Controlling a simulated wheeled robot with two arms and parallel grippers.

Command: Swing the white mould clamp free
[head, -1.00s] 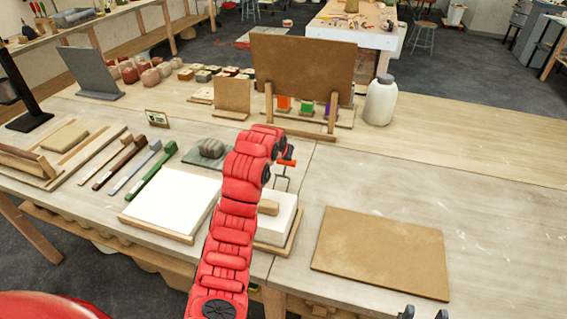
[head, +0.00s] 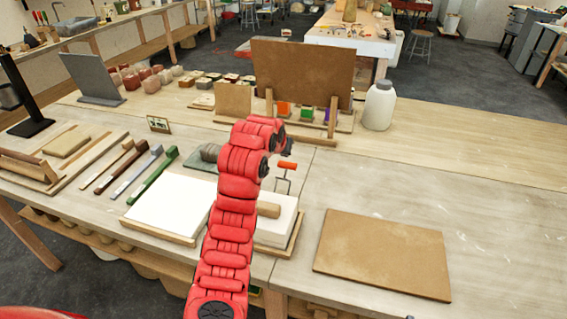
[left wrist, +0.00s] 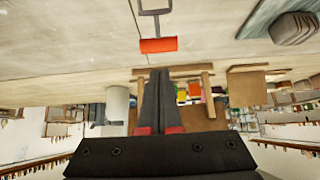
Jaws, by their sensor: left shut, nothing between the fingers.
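The white mould (head: 277,229) sits on a wooden board, partly hidden behind my left arm. Its clamp is a thin metal frame (head: 283,184) standing above the mould, with an orange handle (head: 287,166) on top. A small wooden block (head: 268,209) lies on the mould. My left gripper (head: 289,147) is just beyond the handle, apart from it. In the left wrist view its dark fingers (left wrist: 156,98) are together and empty, with the orange handle (left wrist: 158,45) in front of them. Only a dark sliver of my right gripper (head: 410,317) shows at the bottom edge.
A white slab (head: 168,205) lies left of my arm, and a brown board (head: 383,254) lies to the right. Several long tools (head: 153,174) lie at the left. An upright brown panel (head: 303,72) and a white jar (head: 379,105) stand behind.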

